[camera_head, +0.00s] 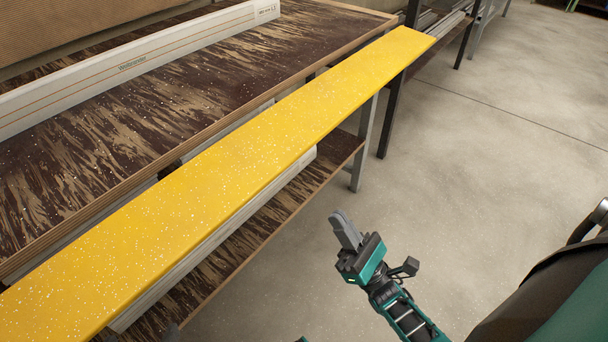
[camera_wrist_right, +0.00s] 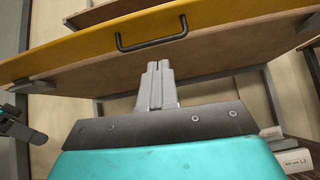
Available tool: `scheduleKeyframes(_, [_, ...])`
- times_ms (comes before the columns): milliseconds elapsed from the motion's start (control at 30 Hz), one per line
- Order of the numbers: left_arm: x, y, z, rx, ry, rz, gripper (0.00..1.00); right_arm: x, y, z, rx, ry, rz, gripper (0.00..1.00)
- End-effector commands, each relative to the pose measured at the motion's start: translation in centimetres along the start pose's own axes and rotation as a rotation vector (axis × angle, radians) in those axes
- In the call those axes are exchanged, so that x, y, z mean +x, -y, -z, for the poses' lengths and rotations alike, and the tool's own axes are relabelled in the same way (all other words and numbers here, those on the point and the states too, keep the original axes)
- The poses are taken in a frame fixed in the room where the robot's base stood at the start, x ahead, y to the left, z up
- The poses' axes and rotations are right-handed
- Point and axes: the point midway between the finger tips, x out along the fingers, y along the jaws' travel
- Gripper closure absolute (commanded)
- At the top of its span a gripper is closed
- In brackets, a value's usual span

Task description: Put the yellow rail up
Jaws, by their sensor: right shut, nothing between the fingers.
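The yellow rail (camera_head: 190,205) is a long, speckled yellow board running diagonally along the front of the bench in the head view. Its broad face shows from above; I cannot tell its exact tilt. In the right wrist view the rail (camera_wrist_right: 75,52) crosses the upper part, with a black bar handle (camera_wrist_right: 151,37) on it. My right gripper (camera_head: 342,225) is shut and empty, in front of the rail and apart from it in the head view. In the right wrist view its fingers (camera_wrist_right: 160,68) point towards the rail, below the handle. Part of my left gripper (camera_wrist_right: 22,128) shows at the left edge; its jaws are unclear.
The bench top (camera_head: 100,135) is dark, worn wood and holds a long white boxed profile (camera_head: 130,65). A lower shelf (camera_head: 270,205) with another pale length (camera_head: 215,235) lies under the rail. Grey and black legs stand at the bench end. The concrete floor (camera_head: 480,150) is clear.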

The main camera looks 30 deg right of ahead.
Motion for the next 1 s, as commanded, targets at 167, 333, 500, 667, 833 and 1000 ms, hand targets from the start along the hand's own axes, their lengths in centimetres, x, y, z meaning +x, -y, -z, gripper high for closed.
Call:
scheduleKeyframes(167, [0.2, -0.1, 0.1, -0.001, -0.007, -0.004, 0.0, 0.2, -0.2, -0.1, -0.065, 0.032, -0.018, 1.0])
scheduleKeyframes(333, [0.1, -0.1, 0.3, -0.001, -0.011, -0.003, 0.0, 2.7, -0.3, -0.3, -0.066, 0.034, -0.019, 1.0])
scheduleKeyframes(500, [0.2, 0.1, 0.6, 0.0, -0.016, 0.0, 0.0, 6.5, -0.4, -0.4, -0.064, 0.034, -0.019, 1.0])
scheduleKeyframes(667, [0.2, 0.2, 0.7, 0.001, -0.019, 0.002, 0.0, 9.9, -0.4, -0.5, -0.063, 0.034, -0.018, 1.0])
scheduleKeyframes(833, [0.1, 0.2, 0.9, 0.001, -0.02, 0.005, 0.0, 11.2, -0.6, -2.1, -0.062, 0.03, -0.018, 1.0])
scheduleKeyframes(1000, [0.0, 0.3, 1.1, 0.001, -0.022, 0.008, 0.0, 12.2, -0.6, -3.1, -0.062, 0.029, -0.016, 1.0])
